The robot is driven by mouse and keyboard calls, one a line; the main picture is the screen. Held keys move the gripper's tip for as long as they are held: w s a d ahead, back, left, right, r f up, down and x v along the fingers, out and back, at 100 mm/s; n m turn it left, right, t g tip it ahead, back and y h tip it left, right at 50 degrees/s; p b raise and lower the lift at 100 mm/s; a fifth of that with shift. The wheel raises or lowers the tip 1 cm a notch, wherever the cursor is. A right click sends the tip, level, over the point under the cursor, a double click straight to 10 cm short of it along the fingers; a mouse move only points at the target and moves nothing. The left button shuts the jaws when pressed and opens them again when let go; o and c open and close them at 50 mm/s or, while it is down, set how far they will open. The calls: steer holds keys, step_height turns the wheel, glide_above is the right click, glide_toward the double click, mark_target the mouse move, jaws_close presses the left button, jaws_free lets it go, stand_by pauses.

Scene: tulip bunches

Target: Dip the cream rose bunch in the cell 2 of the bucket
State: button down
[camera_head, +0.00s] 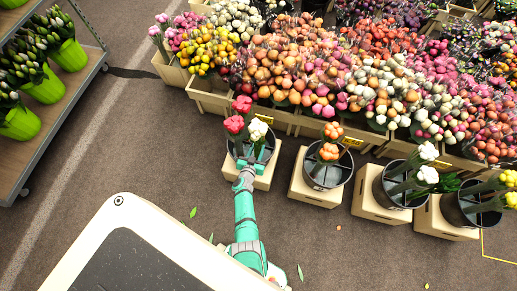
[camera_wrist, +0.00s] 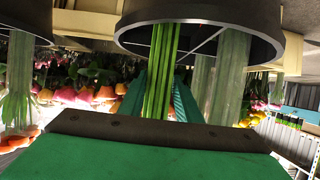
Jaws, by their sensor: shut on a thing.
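The cream rose bunch (camera_head: 258,129) stands upright over the leftmost dark bucket (camera_head: 233,152) in the head view, with its green stems below the blooms. My gripper (camera_head: 256,163) is at the near side of this bucket, shut on the stems. In the wrist view, which looks inverted, the bright green stems (camera_wrist: 160,72) pass between my teal fingers and reach into the opening of the bucket (camera_wrist: 270,30). Dividers cross that opening. A red bunch (camera_head: 236,124) stands beside the cream one, in the same bucket. The cell numbers cannot be read, and the stem ends are hidden.
Pale wrapped stems (camera_wrist: 232,75) stand close beside the held stems in the wrist view. More buckets, one with an orange bunch (camera_head: 330,150), stand on boxes to the right. Crates of flowers (camera_head: 209,98) line the back. A cart (camera_head: 62,100) stands at the left.

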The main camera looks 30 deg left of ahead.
mark_target(258, 130)
steer(key=shift+d+r, duration=0.1)
steer(key=shift+r, duration=0.5)
steer(key=shift+w+d+r, duration=0.1)
steer(key=shift+w+r, duration=0.05)
steer(key=shift+r, duration=9.4)
